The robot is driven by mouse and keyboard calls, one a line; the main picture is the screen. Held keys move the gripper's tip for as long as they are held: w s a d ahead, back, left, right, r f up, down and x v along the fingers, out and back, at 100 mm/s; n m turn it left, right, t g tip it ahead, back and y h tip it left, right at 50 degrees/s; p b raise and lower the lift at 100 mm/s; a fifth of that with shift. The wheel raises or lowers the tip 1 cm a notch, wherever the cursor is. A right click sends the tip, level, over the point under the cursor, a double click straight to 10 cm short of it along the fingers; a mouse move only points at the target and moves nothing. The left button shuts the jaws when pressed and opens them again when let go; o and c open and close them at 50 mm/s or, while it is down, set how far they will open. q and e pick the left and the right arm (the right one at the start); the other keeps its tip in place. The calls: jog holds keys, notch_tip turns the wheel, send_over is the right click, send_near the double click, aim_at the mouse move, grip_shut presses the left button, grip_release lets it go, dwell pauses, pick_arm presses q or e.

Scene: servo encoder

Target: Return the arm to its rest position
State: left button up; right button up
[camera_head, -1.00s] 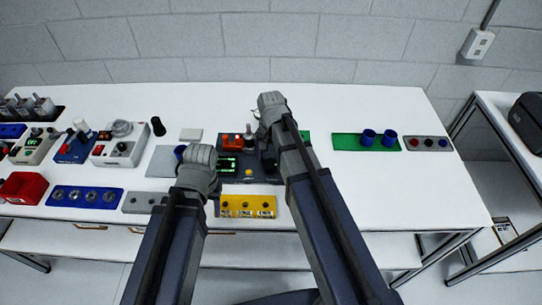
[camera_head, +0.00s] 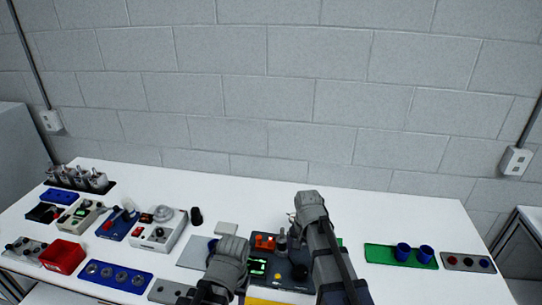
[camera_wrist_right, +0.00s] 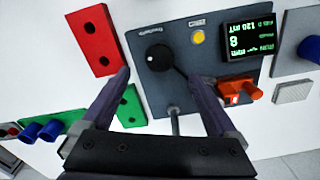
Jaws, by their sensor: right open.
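My right gripper (camera_head: 308,210) is above the dark grey encoder panel (camera_head: 296,284) in the head view. In the right wrist view the right gripper (camera_wrist_right: 157,76) is open and empty, its two fingers spread over the panel (camera_wrist_right: 155,92). A round black knob (camera_wrist_right: 159,57) shows on the panel between and ahead of the fingertips. A lit green display (camera_wrist_right: 248,40), a yellow button (camera_wrist_right: 198,37) and an orange switch (camera_wrist_right: 238,88) are also on it. My left arm's end (camera_head: 230,252) is left of the panel in the head view; its fingers are hidden.
Left on the white table stand a white device (camera_head: 160,230), a red box (camera_head: 62,257) and a blue socket strip (camera_head: 114,276). A green tray (camera_head: 375,254) with blue cups and a grey button box (camera_head: 467,262) are right. The table between arm and tray is mostly clear.

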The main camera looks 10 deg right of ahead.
jog(key=s+a+f+n+b, duration=0.1)
jog(key=s+a+n, duration=0.2)
jog(key=s, duration=0.1)
jog(key=s+a+n, duration=0.3)
jog(key=s, duration=0.2)
jog(key=s+a+f+n+h+b, duration=0.1)
jog(key=s+a+n, duration=0.2)
jog(key=s+n, duration=0.1)
jog(key=shift+s+a+f+b, duration=0.3)
jog(key=shift+s+a, duration=0.1)
jog(key=shift+s, duration=0.15)
jog(key=shift+s+a+n, duration=0.15)
jog(key=shift+n, duration=0.15)
pick_arm(q)
notch_tip(320, 180, down, 3)
jog(key=shift+r, duration=0.15)
